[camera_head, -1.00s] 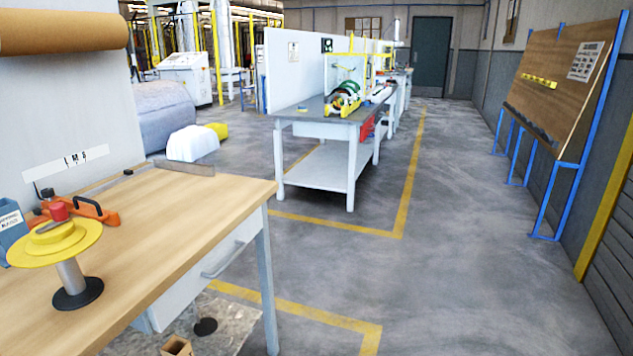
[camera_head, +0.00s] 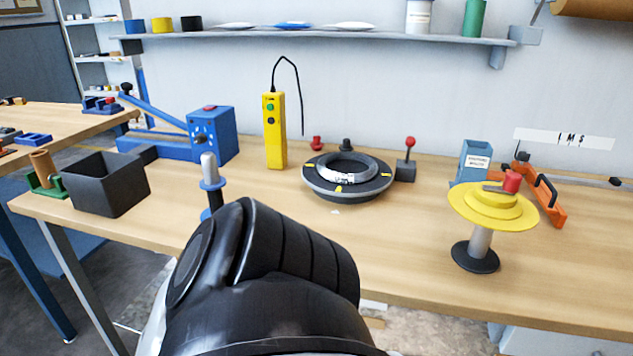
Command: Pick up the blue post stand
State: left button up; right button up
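The blue post stand (camera_head: 211,184) stands upright near the front edge of the wooden workbench (camera_head: 420,225), left of centre. It has a grey rounded top, a blue collar and a darker lower shaft. Neither of my grippers shows, and I cannot tell which arm the link belongs to.
A black open bin (camera_head: 108,185) stands left of the post stand. Behind are a blue machine (camera_head: 208,135) and a yellow pendant (camera_head: 274,130). A round coil fixture (camera_head: 347,178) and a yellow-topped stand (camera_head: 480,230) are to the right. The bench front between these two is clear.

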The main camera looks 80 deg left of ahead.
aim_at(212, 183)
jog(key=u, duration=2.7)
